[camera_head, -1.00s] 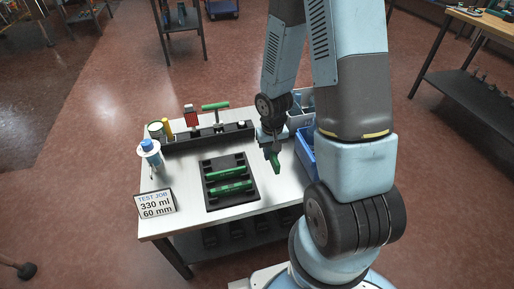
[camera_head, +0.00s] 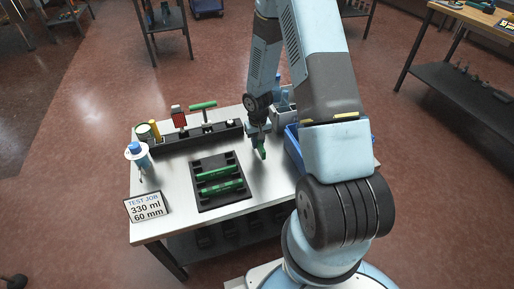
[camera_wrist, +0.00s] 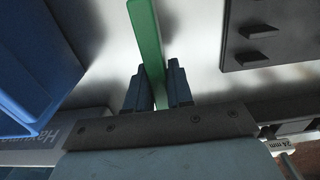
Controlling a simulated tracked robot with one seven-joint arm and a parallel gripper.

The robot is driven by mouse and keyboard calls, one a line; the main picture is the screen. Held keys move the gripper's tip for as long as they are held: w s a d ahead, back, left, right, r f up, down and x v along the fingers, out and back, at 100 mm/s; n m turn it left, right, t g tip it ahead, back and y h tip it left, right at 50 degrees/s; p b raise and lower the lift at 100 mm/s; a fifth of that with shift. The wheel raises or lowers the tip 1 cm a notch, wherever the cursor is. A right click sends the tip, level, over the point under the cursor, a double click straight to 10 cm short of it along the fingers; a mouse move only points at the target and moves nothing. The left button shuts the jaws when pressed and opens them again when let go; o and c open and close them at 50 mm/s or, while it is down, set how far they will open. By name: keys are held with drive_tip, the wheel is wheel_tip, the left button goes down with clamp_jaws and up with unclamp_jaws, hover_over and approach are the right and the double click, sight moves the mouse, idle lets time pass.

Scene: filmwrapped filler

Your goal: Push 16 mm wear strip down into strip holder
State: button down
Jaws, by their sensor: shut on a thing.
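My gripper (camera_head: 260,146) is shut on a green wear strip (camera_head: 261,153). In the wrist view the strip (camera_wrist: 146,38) sits between the two dark fingers (camera_wrist: 160,88) and extends out beyond them. It is held above the white table, to the right of the black strip holder (camera_head: 205,163). Two green strips (camera_head: 218,172) lie across that holder, side by side. A corner of the holder shows in the wrist view (camera_wrist: 285,45), apart from the held strip. The size marking of the held strip cannot be read.
A long black rack (camera_head: 190,139) stands along the table's back, with a green-handled tool (camera_head: 203,106) and a red item (camera_head: 179,117) at it. A blue bin (camera_head: 293,143) is at the right. A blue-capped bottle (camera_head: 137,153) and a sign (camera_head: 147,207) stand at the left.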

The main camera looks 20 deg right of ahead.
sight(258, 147)
drive_tip(key=shift+w+f, duration=0.25)
drive_tip(key=shift+f, duration=0.05)
wheel_tip(258, 147, down, 3)
drive_tip(key=shift+w+d+f, duration=0.1)
drive_tip(key=shift+f, duration=0.05)
drive_tip(key=c, duration=1)
unclamp_jaws()
